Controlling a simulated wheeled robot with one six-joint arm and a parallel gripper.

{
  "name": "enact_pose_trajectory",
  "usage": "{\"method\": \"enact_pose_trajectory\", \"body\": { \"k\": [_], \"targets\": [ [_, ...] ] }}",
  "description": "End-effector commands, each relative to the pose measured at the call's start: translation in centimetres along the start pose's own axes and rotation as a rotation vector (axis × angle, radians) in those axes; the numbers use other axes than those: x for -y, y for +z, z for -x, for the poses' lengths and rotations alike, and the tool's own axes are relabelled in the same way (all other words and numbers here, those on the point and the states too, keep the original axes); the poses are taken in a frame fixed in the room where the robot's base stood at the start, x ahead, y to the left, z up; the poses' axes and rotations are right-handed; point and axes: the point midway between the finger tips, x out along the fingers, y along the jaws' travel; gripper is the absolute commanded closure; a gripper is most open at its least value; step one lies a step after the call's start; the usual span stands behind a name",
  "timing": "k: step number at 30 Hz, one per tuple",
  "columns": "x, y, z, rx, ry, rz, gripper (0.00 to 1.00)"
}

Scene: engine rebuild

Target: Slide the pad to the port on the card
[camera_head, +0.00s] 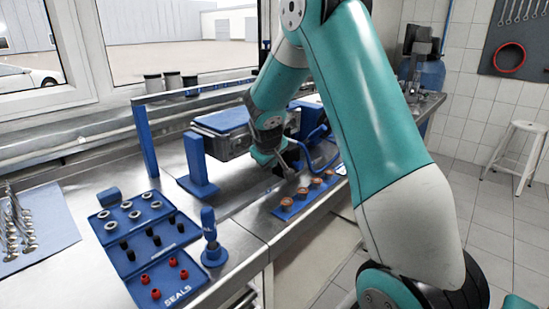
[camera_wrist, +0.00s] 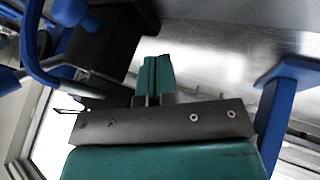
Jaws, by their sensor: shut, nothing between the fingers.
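I cannot make out a pad, a port or a card with certainty in either view. My gripper (camera_head: 287,171) is low over the steel bench, just behind a blue strip (camera_head: 284,214) bearing several copper-coloured round parts (camera_head: 303,191). In the wrist view its two teal fingers (camera_wrist: 156,72) are together and hold nothing. A dark block (camera_wrist: 118,32) lies close to the left of the fingers there. Whether the fingers touch the block or bench cannot be told.
A blue-rimmed grey engine block (camera_head: 222,145) stands left of my gripper, behind a blue post (camera_head: 198,165). Blue seal trays (camera_head: 180,292) and a blue-handled tool on a stand (camera_head: 211,236) are at front left. Blue tubing (camera_wrist: 40,55) is close by in the wrist view.

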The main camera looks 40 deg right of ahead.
Motion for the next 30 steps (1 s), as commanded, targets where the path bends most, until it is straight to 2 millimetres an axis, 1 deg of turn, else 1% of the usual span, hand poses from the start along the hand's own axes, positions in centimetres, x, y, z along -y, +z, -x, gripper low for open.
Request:
{"method": "enact_pose_trajectory", "body": {
  "k": [1,6,9,12,15,18,26,29,30],
  "targets": [
    [0.9,0.0,0.5,-0.001,0.000,0.001,1.00],
    [0.8,0.0,4.8,-0.005,0.003,-0.004,1.00],
    [0.8,0.0,6.9,-0.005,0.002,-0.003,1.00],
    [0.8,0.0,8.6,-0.004,0.003,-0.004,1.00],
    [0.8,0.0,9.7,-0.002,0.002,-0.004,1.00],
    [0.8,0.1,10.3,0.001,0.001,-0.003,1.00],
    [1.0,0.1,10.7,0.000,-0.005,-0.002,1.00],
    [2.9,0.3,11.9,-0.004,-0.064,0.011,1.00],
    [4.3,0.6,12.9,-0.007,-0.109,0.024,1.00]
  ]
}}
